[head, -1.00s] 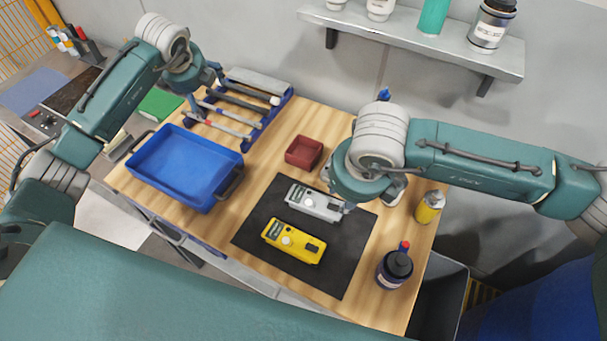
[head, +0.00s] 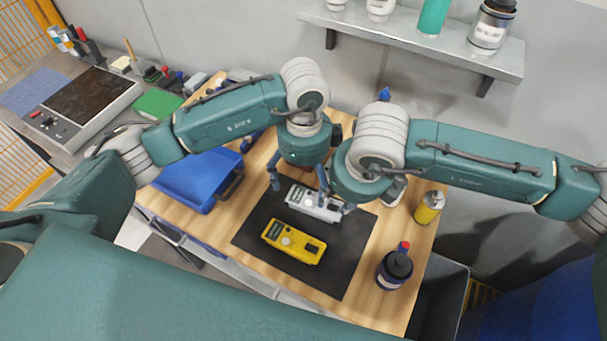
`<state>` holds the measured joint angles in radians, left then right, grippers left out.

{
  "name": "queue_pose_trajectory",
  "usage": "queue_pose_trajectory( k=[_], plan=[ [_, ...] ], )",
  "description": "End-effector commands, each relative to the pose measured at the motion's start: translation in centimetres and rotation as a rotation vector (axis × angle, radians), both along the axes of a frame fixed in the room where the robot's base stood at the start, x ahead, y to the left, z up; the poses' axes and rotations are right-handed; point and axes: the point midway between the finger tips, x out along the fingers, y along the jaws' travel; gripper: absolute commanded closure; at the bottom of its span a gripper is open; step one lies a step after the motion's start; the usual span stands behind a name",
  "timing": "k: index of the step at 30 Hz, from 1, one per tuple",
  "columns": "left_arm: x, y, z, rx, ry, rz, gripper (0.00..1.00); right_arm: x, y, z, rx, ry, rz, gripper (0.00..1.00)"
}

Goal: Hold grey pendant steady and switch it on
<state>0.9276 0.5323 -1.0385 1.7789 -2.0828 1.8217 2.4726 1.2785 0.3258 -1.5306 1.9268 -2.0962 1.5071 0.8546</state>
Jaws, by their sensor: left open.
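The grey pendant (head: 305,202) lies on the black mat (head: 265,222), with a round pale knob and a dark display on its top face. A yellow pendant (head: 294,242) lies in front of it on the same mat. My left gripper (head: 298,183) is open above the rear edge of the grey pendant, its fingers spread and pointing down. My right gripper (head: 344,208) is at the right end of the grey pendant. My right wrist hides most of its fingers, so its grip cannot be made out.
The blue tray (head: 190,196) is at the left, partly under my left arm. A yellow spray can (head: 429,207) and a dark bottle (head: 394,270) stand on the right of the wooden table (head: 366,304). A shelf (head: 415,38) with bottles hangs behind.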

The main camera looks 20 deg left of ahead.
Motion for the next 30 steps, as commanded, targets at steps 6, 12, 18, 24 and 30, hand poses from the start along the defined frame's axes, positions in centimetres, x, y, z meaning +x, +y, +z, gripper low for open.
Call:
queue_pose_trajectory(
  k=[6,12,18,24,30],
  plan=[
    [-0.1,0.1,-4.1,0.002,0.003,0.001,0.14,0.0,0.0,0.0,0.000,0.000,0.000,0.69],
    [-0.1,0.1,-7.3,0.000,0.002,0.000,0.14,0.0,0.0,0.0,0.000,0.000,0.000,0.69],
    [0.0,0.1,-9.0,0.000,-0.001,0.000,0.14,0.0,0.0,0.0,0.000,0.000,0.000,0.69],
    [0.1,0.1,-9.4,0.000,-0.001,0.000,0.14,0.0,0.0,0.0,0.000,0.000,0.000,0.69],
    [0.1,0.1,-9.4,0.000,-0.002,0.000,0.26,0.0,0.0,0.0,0.000,0.000,0.000,0.69]
  ],
)
